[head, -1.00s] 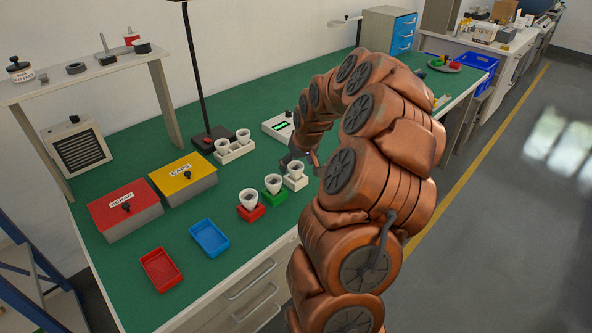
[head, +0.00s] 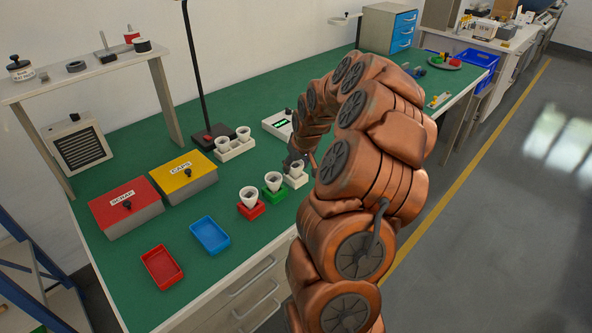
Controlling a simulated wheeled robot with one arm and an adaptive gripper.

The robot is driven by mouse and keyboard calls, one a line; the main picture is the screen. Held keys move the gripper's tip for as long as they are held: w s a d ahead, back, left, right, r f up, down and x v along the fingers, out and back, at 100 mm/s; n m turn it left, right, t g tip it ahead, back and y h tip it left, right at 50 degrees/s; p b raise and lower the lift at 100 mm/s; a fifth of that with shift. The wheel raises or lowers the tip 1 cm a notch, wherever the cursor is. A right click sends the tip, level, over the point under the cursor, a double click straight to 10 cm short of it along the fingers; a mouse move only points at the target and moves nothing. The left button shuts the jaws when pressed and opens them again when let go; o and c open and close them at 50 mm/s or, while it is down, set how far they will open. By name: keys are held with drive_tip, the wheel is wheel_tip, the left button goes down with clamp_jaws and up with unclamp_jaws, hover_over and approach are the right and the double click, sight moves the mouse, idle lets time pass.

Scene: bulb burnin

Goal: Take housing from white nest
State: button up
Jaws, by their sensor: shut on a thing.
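The white nest (head: 297,182) is the rightmost in a row of three nests near the bench's front edge. A white cup-shaped housing (head: 296,169) sits in it, upright as far as I can see. My gripper (head: 295,161) is at the housing's top and shut on it; the fingertips are small and partly hidden by my arm. The green nest (head: 273,190) and the red nest (head: 251,208) to the left each hold a similar white housing.
A white rack (head: 236,150) with white housings stands behind the nests, beside a black lamp stand (head: 214,137). A blue tray (head: 210,236), a red tray (head: 161,267), a yellow CAPS box (head: 184,180) and a red SCRAP box (head: 126,211) stand left. Green bench top between them is clear.

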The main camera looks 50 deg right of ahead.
drive_tip(key=shift+d+r+b, duration=0.1)
drive_tip(key=shift+r+b, duration=0.5)
drive_tip(key=shift+r, duration=1.2)
drive_tip(key=shift+s+a+r+b, duration=0.4)
drive_tip(key=shift+s+a+b, duration=0.55)
drive_tip(key=shift+s+a, duration=1.8)
drive_tip(key=shift+s+a+r+b, duration=0.35)
drive_tip(key=shift+s+a+b, duration=0.85)
drive_tip(key=shift+s, duration=2.85)
drive_tip(key=shift+a+r+p, duration=0.15)
drive_tip(key=shift+r+p, duration=0.15)
drive_tip(key=shift+r, duration=0.8)
drive_tip(key=shift+a+r+p, duration=0.15)
drive_tip(key=shift+r+p, duration=0.15)
drive_tip(key=shift+r, duration=0.8)
